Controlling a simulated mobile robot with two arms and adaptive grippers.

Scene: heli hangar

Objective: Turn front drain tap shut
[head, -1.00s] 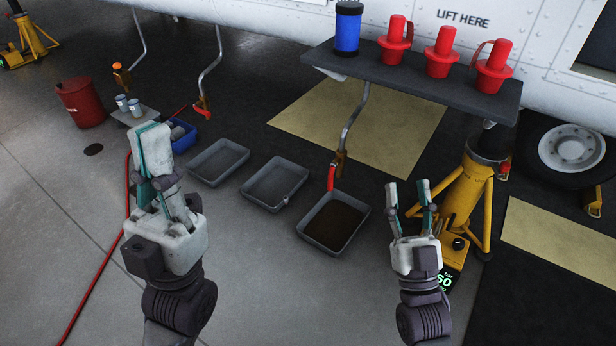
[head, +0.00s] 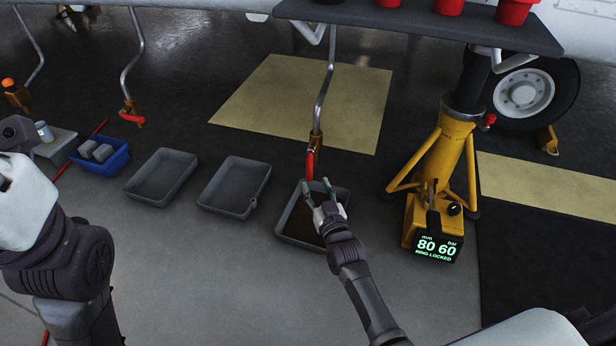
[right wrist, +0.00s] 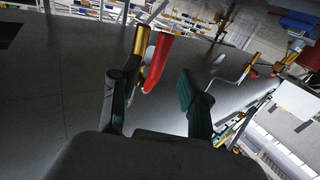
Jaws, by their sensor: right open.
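The drain tap on the right-hand pipe has a brass body (head: 315,141) and a red handle (head: 310,163) that hangs down, in line with the pipe. My right gripper (head: 318,185) is open just below and beside the handle, above a grey tray (head: 284,226) holding dark liquid. In the right wrist view the red handle (right wrist: 158,62) shows between the spread fingers of the gripper (right wrist: 162,74), nearer the left finger; contact cannot be told. My left gripper (head: 22,205) is cut off at the left edge, its fingers not clearly visible.
A yellow jack (head: 440,160) with a lit display stands close right of my right arm. A dark shelf (head: 420,24) overhangs the tap. Two empty trays (head: 160,177) (head: 234,187) and a blue bin (head: 100,157) lie left. Another tap (head: 132,116) has its red handle sideways.

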